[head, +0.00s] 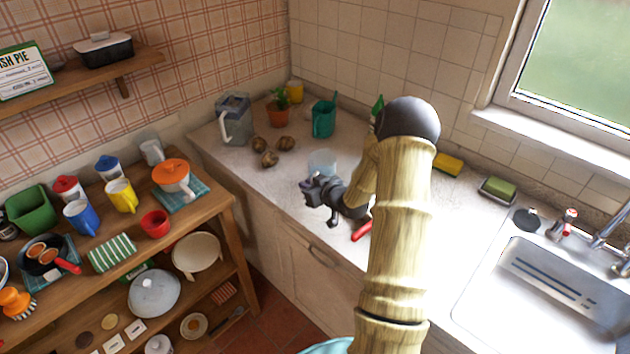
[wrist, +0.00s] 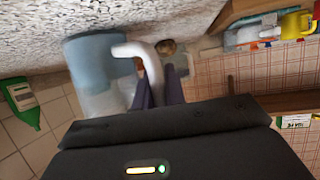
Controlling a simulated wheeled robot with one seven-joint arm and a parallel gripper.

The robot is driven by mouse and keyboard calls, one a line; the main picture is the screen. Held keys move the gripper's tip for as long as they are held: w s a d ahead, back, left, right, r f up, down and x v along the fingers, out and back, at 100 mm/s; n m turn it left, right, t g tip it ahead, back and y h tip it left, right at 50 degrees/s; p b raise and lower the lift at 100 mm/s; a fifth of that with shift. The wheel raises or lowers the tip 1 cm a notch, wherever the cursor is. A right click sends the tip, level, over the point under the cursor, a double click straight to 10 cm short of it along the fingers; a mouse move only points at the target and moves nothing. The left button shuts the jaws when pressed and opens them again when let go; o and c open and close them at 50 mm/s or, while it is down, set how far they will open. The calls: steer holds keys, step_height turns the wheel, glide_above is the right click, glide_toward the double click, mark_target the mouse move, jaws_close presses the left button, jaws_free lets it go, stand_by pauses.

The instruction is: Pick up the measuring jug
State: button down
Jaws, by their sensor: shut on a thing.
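The measuring jug (head: 322,161) is a pale blue, see-through vessel on the counter, partly hidden behind my gripper (head: 322,196) in the head view. In the wrist view, which is upside down, its blue body (wrist: 92,65) and curved white handle (wrist: 142,52) fill the space ahead of my gripper (wrist: 161,84). My two dark fingers are shut on the handle. The jug looks upright. I cannot tell whether its base touches the counter.
Several potatoes (head: 270,158), a lidded jug (head: 234,118), a potted plant (head: 278,110) and a teal pitcher (head: 324,118) stand farther back on the counter. A red object (head: 362,230) lies near the front edge. The sink (head: 540,295) is at right, crowded shelves (head: 225,205) at left.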

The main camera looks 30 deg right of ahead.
steer(key=shift+r, duration=0.25)
step_height(320, 180, up, 10)
steer(key=shift+f+b, duration=0.2)
steer(key=shift+b, duration=0.25)
stand_by(0.5)
stand_by(0.6)
